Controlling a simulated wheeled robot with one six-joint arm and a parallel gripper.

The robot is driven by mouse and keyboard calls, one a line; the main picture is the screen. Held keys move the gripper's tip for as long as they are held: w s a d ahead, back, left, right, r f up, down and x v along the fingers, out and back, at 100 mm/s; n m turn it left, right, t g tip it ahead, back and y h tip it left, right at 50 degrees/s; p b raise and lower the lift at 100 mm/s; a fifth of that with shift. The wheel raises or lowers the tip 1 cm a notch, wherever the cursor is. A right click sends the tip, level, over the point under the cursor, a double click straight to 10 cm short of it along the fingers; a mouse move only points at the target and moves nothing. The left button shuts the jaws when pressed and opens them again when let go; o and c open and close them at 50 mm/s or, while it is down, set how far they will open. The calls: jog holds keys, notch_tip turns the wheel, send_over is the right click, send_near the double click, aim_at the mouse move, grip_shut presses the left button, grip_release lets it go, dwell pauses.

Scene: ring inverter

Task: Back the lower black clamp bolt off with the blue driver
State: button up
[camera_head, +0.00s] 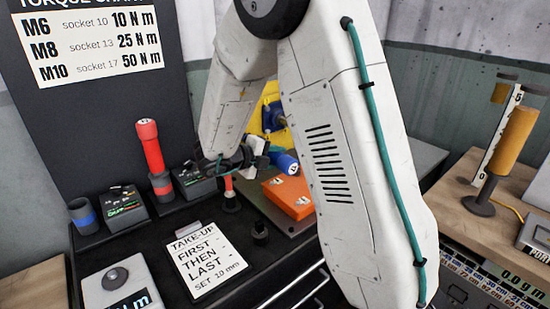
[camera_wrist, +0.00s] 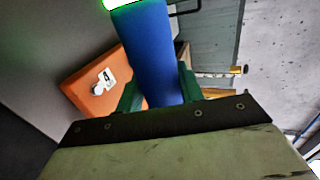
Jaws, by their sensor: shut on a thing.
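The blue driver (camera_wrist: 150,50) is a blue cylinder with a bright green-lit end at the top of the wrist view. My gripper (camera_wrist: 158,86) is shut on it, with one green finger on each side. In the head view the blue driver (camera_head: 286,163) shows its rounded end, tilted, just right of my gripper (camera_head: 262,156) and above an orange block. My own arm hides much of the area behind. The lower black clamp bolt cannot be made out in either view.
The orange block (camera_head: 290,196) lies below the driver; it also shows in the wrist view (camera_wrist: 88,88). A red driver (camera_head: 150,147) stands upright at left. A "TAKE-UP" card (camera_head: 207,262) lies in front. A yellow part with a blue piece (camera_head: 272,115) is partly behind my arm.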

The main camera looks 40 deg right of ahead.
aim_at(280, 164)
jog(key=shift+r, duration=0.15)
jog(key=shift+s+d, duration=0.1)
jog(key=shift+s, duration=2.35)
